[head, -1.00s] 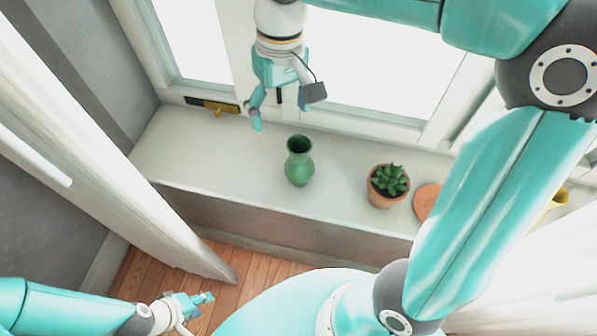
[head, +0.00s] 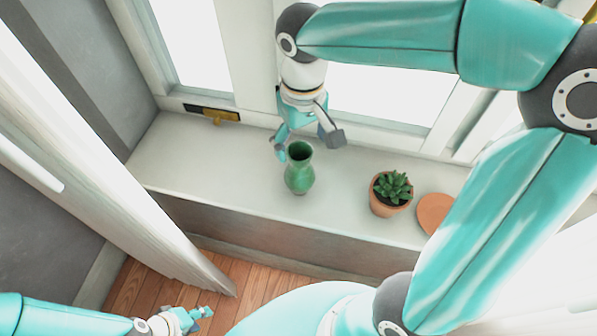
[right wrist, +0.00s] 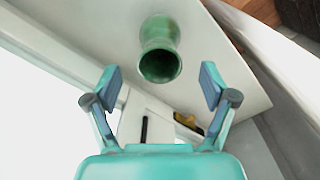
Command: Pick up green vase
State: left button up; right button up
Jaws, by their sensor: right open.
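The green vase (head: 300,172) stands upright on the white windowsill (head: 225,165). In the right wrist view the vase (right wrist: 160,45) shows its dark open mouth, ahead of the fingertips and between their lines. My right gripper (head: 302,147) is open and empty, just behind and above the vase in the head view. Its two fingers also show wide apart in the right wrist view (right wrist: 160,88). I cannot tell from the head view whether a finger touches the vase. My left gripper (head: 198,316) is low at the bottom left, over the wooden floor, far from the vase; its fingers are too small to read.
A potted succulent (head: 390,192) stands right of the vase, with a terracotta saucer (head: 434,212) beside it. A brass window latch (head: 213,114) is at the back left. A white curtain (head: 110,170) hangs at the left. The sill left of the vase is clear.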

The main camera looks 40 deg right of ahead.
aim_at(300, 151)
jog(key=f, duration=0.5)
jog(key=shift+w, duration=0.4)
grip_shut()
